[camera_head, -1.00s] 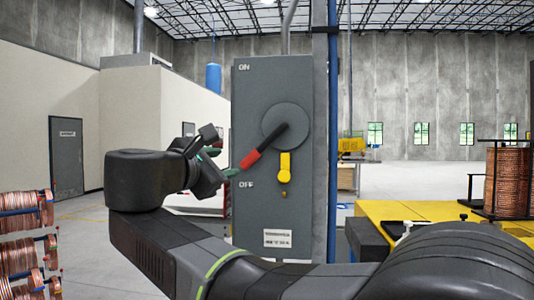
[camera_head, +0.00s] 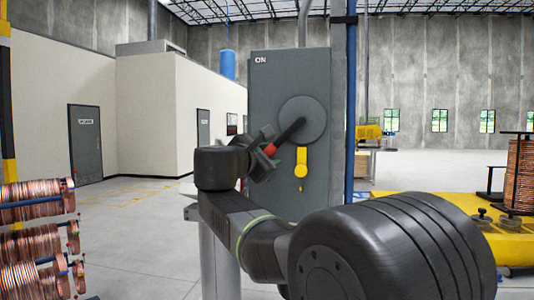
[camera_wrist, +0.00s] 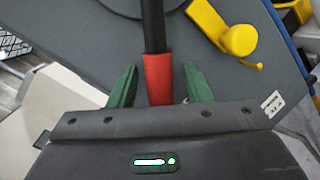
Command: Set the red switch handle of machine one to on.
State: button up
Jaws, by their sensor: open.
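The grey switch box (camera_head: 262,100) stands upright on its post, with ON marked at its top left; its OFF mark is hidden behind my arm. The switch handle is a black lever with a red grip (camera_head: 269,132), running down and left from a round grey hub (camera_head: 304,121). In the wrist view the red grip (camera_wrist: 158,76) lies between the two green fingers of my gripper (camera_wrist: 154,84). The fingers stand apart, with a gap on each side of the grip. In the head view my gripper (camera_head: 266,157) is at the handle's lower end.
A yellow latch (camera_head: 301,160) hangs on the box below the hub, and also shows in the wrist view (camera_wrist: 225,28). Racks of copper coils (camera_head: 38,205) stand at the left. A yellow platform (camera_head: 440,208) is at the right.

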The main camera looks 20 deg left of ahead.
grip_shut()
dwell(0.3)
